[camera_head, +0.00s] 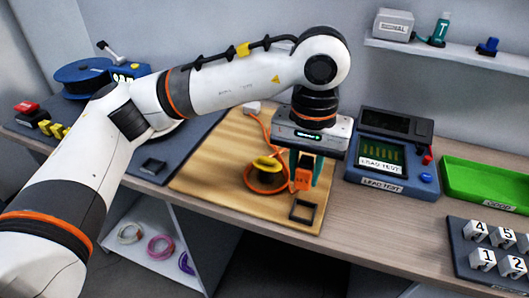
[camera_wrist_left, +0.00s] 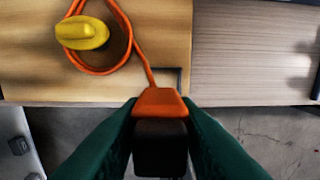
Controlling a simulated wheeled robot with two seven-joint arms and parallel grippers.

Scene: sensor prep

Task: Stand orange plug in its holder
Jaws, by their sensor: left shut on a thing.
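The orange plug (camera_head: 303,179) is held in my left gripper (camera_head: 306,173), above the wooden board. In the left wrist view the plug (camera_wrist_left: 160,104) sits between the two green fingers, with its dark end toward the camera. Its orange cable (camera_wrist_left: 142,62) runs back to a coil around a yellow-topped piece (camera_head: 267,164) on the board. A dark square frame (camera_head: 302,212), which looks like the holder, lies on the board just below and in front of the plug. In the left wrist view the plug partly hides it. My right gripper is not in view.
The wooden board (camera_head: 215,172) lies on the bench. A lead test box (camera_head: 388,150) stands close to the right of my gripper. Beyond it are a green tray (camera_head: 485,184) and numbered blocks (camera_head: 483,258). A blue spool (camera_head: 84,76) is at the back left.

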